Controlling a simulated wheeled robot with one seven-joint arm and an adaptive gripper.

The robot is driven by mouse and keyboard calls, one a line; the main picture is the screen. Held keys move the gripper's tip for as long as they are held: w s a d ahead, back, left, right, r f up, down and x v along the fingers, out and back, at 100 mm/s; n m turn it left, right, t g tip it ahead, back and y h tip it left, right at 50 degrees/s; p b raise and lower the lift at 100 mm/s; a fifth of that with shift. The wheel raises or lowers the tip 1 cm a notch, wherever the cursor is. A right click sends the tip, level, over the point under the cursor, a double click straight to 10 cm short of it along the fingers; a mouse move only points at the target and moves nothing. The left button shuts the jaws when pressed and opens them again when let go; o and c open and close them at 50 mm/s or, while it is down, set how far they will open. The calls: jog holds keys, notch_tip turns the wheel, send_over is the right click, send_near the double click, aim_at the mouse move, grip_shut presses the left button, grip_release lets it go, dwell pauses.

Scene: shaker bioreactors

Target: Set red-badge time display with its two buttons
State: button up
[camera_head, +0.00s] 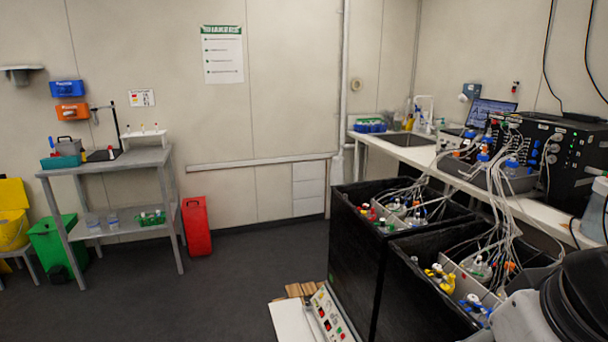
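A pale control panel (328,314) shows at the bottom centre, at the foot of the black shaker boxes. It carries small red, green and other coloured spots that look like buttons or lamps. A time display, a red badge and a pair of buttons cannot be made out at this size. The panel's lower end runs out of the picture. Part of my arm, grey and black, fills the bottom right corner. My gripper is not in view, so whether it holds anything is not shown.
Two black open-topped shaker boxes (352,258) hold bottles and tubing. Behind them is a white bench (400,150) with black equipment (570,155). A grey table (105,163), a red container (196,226) and a green bin (52,246) stand left. The dark floor between is clear.

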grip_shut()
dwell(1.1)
